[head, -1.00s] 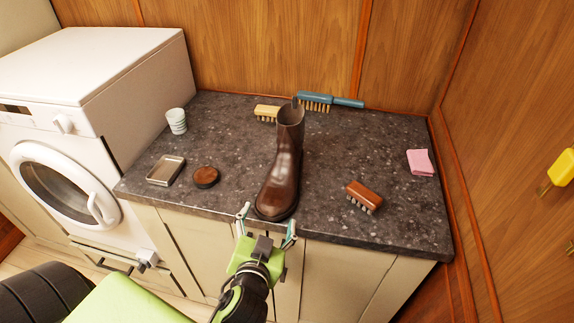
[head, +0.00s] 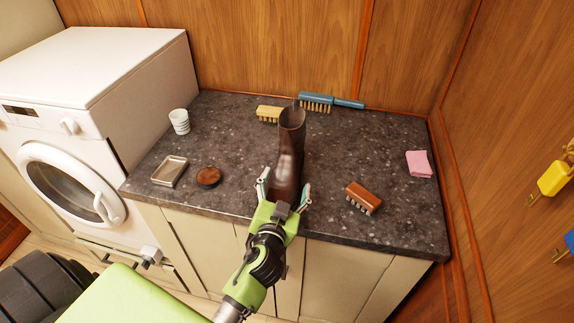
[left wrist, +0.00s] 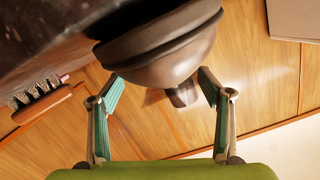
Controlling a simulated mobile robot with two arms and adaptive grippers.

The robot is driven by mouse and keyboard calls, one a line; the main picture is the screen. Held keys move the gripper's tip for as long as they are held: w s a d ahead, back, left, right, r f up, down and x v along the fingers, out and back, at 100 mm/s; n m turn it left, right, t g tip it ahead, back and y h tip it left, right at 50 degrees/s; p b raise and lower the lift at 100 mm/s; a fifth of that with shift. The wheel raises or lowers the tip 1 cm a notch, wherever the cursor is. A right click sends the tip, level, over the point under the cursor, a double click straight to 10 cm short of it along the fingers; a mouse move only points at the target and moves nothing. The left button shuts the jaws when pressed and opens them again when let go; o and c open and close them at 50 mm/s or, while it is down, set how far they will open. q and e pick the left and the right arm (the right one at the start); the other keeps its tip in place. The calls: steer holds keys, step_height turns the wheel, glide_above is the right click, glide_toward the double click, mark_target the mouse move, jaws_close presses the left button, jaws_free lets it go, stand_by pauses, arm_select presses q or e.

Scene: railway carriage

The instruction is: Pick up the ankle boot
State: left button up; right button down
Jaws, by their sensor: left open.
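A tall brown ankle boot (head: 289,150) stands upright on the dark speckled counter (head: 235,130), its toe toward the front edge. My left gripper (head: 284,189) is open, with its fingers on either side of the boot's front part. In the head view the gripper hides the toe. In the left wrist view the boot's toe and sole (left wrist: 160,45) lie ahead of and partly between the open fingers (left wrist: 160,100). I cannot tell whether either finger touches it. My right gripper is not in view.
A brown brush (head: 363,198) lies right of the boot; a pink cloth (head: 418,164) is farther right. A round tin (head: 208,177), metal tray (head: 170,171) and white cup (head: 179,121) are left. A yellow brush (head: 268,113) and blue brush (head: 330,101) lie behind.

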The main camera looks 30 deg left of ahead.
mark_target(287, 171)
arm_select(q)
steer(key=x, duration=0.1)
steer(key=p+x, duration=0.1)
steer(key=x, duration=0.1)
steer(key=p+x, duration=0.1)
steer(key=shift+w+a+r, duration=0.15)
steer(key=shift+a+r, duration=0.2)
steer(key=shift+w+f, duration=0.15)
steer(key=shift+w, duration=0.1)
steer(key=c, duration=1.7)
